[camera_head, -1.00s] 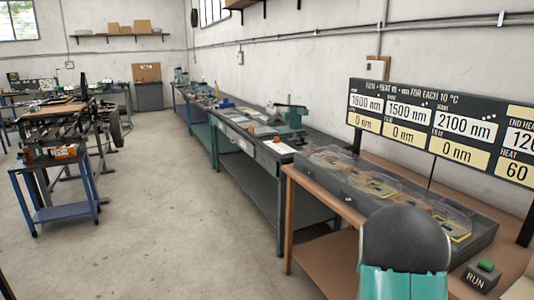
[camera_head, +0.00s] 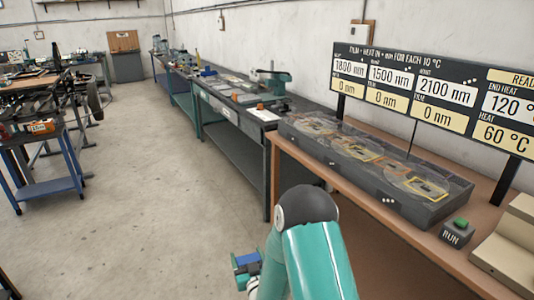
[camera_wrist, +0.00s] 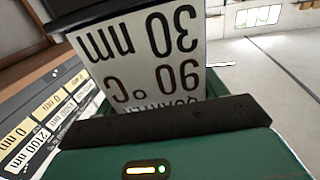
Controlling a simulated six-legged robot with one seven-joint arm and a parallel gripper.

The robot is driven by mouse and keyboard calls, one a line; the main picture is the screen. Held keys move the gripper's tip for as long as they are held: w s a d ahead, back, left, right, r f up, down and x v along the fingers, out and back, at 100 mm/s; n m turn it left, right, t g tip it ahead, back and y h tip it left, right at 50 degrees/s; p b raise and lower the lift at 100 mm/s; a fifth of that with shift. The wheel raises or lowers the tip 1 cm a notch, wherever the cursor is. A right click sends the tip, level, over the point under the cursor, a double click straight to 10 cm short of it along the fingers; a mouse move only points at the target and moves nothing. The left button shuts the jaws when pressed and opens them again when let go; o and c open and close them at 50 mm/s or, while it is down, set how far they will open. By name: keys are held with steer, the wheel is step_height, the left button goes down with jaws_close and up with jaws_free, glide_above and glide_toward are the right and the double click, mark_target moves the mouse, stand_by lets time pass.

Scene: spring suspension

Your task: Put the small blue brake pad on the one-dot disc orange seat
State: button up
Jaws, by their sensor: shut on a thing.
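My gripper (camera_head: 246,272) is low at the bottom middle of the head view, left of the brown table. It is shut on a small blue block with a white label, which looks like the blue brake pad (camera_head: 247,259). In the wrist view the pad's label (camera_wrist: 150,50) reads "30 nm" and "90 °C" upside down. Three discs lie in the grey case: a far one (camera_head: 318,125), a middle one (camera_head: 358,149) and a near one (camera_head: 428,186). Several dots mark the case front by the near disc. Orange and yellow seat outlines show, but the one-dot mark is too small to read.
The grey case (camera_head: 450,208) stands on the brown table (camera_head: 385,212). Behind it is a display board (camera_head: 440,92). A RUN box with a green button (camera_head: 458,230) and a beige block (camera_head: 508,255) are at the near right.

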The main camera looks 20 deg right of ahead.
steer(key=s+d+r+m+g+h, duration=0.1)
steer(key=s+d+r+m+h, duration=0.2)
steer(key=d, duration=0.8)
steer(key=d+r+m+g+h, duration=0.2)
steer(key=d+r+h, duration=0.3)
steer(key=d, duration=0.7)
steer(key=s+d+r+m+g+h, duration=0.1)
steer(key=s+d+r+m+h, duration=0.3)
steer(key=d, duration=0.7)
steer(key=s+d+r+m+g+h, duration=0.2)
steer(key=s+d+r, duration=0.3)
steer(key=s+d, duration=0.3)
steer(key=s+d+r+m+g+h, duration=0.1)
steer(key=s+d+r+m+g, duration=0.1)
steer(key=s+d+r+g, duration=0.3)
steer(key=s+d+r+m+g+h, duration=0.2)
steer(key=s+d+r, duration=0.5)
steer(key=s+d, duration=0.4)
steer(key=shift+s+r+m+g+h, duration=0.15)
steer(key=shift+s+m+g+h, duration=0.25)
steer(key=shift+s+g, duration=0.6)
steer(key=shift+s, duration=0.25)
